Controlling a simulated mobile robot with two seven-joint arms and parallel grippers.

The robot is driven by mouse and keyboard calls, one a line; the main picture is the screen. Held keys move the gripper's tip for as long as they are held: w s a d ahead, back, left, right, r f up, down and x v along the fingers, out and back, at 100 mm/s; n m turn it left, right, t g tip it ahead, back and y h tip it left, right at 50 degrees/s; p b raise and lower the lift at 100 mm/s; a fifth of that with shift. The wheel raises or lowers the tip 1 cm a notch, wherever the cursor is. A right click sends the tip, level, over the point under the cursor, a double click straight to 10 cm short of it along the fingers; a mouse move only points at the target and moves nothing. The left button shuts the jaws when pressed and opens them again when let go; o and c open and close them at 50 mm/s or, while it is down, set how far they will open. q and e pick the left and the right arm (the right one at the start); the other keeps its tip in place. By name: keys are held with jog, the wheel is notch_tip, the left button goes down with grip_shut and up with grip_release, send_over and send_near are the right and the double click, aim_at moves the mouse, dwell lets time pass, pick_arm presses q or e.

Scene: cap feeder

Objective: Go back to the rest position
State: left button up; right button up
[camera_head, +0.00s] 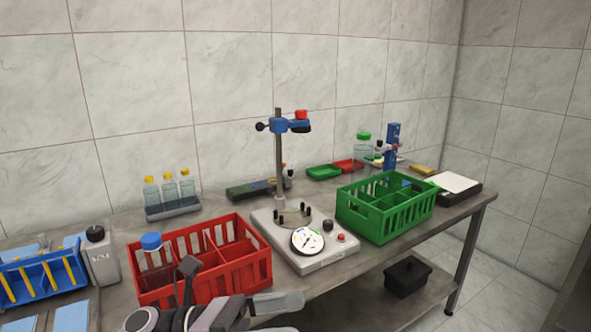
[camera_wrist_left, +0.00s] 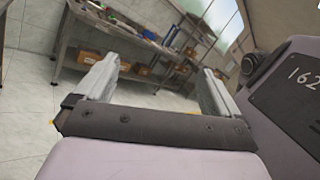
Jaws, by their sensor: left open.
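My left gripper (camera_head: 278,304) is low in the head view, in front of the red crate, with its fingers pointing right. In the left wrist view my left gripper (camera_wrist_left: 157,88) is open, its two pale fingers wide apart with nothing between them. My right gripper is in neither view. The cap feeder (camera_head: 318,262), a grey base with a dial and a post, stands beyond the left gripper, apart from it.
A red crate (camera_head: 203,275) holding a blue-capped bottle (camera_head: 152,243) stands close behind my left arm. A green crate (camera_head: 385,226) is right of the feeder. A blue rack (camera_head: 43,275) is far left. A black bin (camera_head: 407,276) sits on the lower shelf.

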pick_arm(q)
jog(key=w+a+f+n+t+y, duration=0.1)
jog(key=a+f+n+t+y, duration=0.25)
jog(key=n+t, duration=0.45)
jog(key=w+a+f+n+t+y, duration=0.1)
jog(key=a+f+n+t+y, duration=0.3)
jog(key=n, duration=0.9)
jog(key=w+a+f+n+t+y, duration=0.1)
jog(key=a+f+n+t+y, duration=0.3)
jog(key=n, duration=0.6)
jog(key=s+a+f+n+g+y, duration=0.2)
jog(key=s+a+f+n+y, duration=0.1)
jog(key=s+f+n, duration=0.4)
jog(key=s+a+f+n+g+y, duration=0.3)
jog(key=s+f+n, duration=0.5)
jog(key=f, duration=0.5)
jog(key=shift+a+n+g+y+p, duration=0.3)
jog(key=shift+a+n+y+p, duration=0.1)
jog(key=shift+n, duration=0.2)
